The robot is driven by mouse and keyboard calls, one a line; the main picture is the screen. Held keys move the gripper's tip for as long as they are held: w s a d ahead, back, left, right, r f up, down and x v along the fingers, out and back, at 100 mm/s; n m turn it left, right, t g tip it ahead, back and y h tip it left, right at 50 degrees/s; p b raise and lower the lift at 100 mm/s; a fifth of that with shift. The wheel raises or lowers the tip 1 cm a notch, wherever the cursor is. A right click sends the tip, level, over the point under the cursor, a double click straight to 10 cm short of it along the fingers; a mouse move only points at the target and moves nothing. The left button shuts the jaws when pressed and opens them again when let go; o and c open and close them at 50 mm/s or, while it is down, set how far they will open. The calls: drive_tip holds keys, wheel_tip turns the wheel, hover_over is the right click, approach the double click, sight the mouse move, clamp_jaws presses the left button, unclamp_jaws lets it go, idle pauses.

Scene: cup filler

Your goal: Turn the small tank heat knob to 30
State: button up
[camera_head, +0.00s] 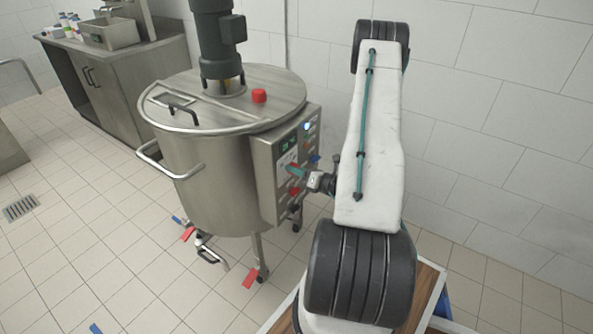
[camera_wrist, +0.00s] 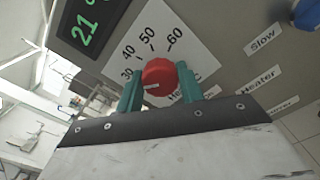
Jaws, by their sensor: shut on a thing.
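The red heat knob (camera_wrist: 160,74) sits on a white dial card (camera_wrist: 150,35) printed 30, 40, 50 and 60 in the wrist view. Its white mark points left, near or a little below the 30; the exact reading is hard to tell. My gripper (camera_head: 298,172) is shut on the knob, with one teal finger on each side of it. In the head view the gripper reaches the control panel (camera_head: 268,185) of the steel tank (camera_head: 195,165), and the knob is hard to make out there.
A green display (camera_wrist: 86,33) reading 21 sits left of the dial. A blue knob (camera_wrist: 306,14) and labels Slow and Heater lie to the right. A steel counter (camera_head: 120,75) stands behind left; the floor at left is mostly clear.

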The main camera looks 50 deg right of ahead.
drive_tip(key=shift+m, duration=0.5)
drive_tip(key=o, duration=1)
drive_tip(key=shift+s, duration=0.1)
drive_tip(key=s, duration=0.7)
drive_tip(key=shift+s+d, duration=0.3)
